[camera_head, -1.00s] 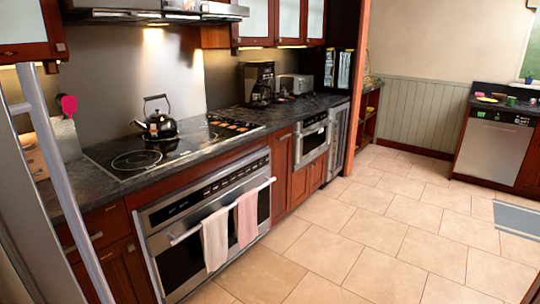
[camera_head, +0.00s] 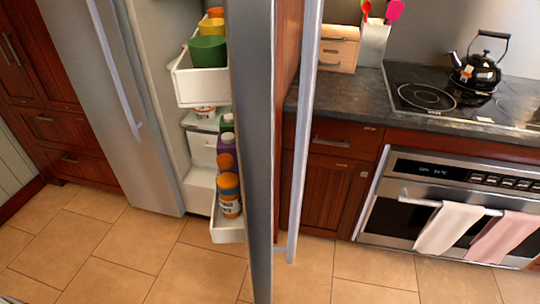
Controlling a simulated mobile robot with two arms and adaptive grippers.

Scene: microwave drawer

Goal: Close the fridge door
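The fridge stands at the left of the head view. Its open door (camera_head: 251,150) is seen nearly edge-on in the middle, with a long vertical metal handle (camera_head: 303,130) on its right side. White door shelves on its left side hold green, yellow and orange bowls (camera_head: 207,48) and several bottles (camera_head: 229,195). The other fridge door (camera_head: 150,130) at the left, with its own long handle (camera_head: 115,70), looks shut. The fridge interior shows only as a narrow strip between the two doors. Neither of my grippers is in view.
A counter (camera_head: 340,95) with a stove and black kettle (camera_head: 477,68) is at the right. Below is an oven (camera_head: 400,220) with two towels on its bar. Wooden cabinets (camera_head: 45,100) stand at the far left. The tiled floor (camera_head: 130,250) in front is clear.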

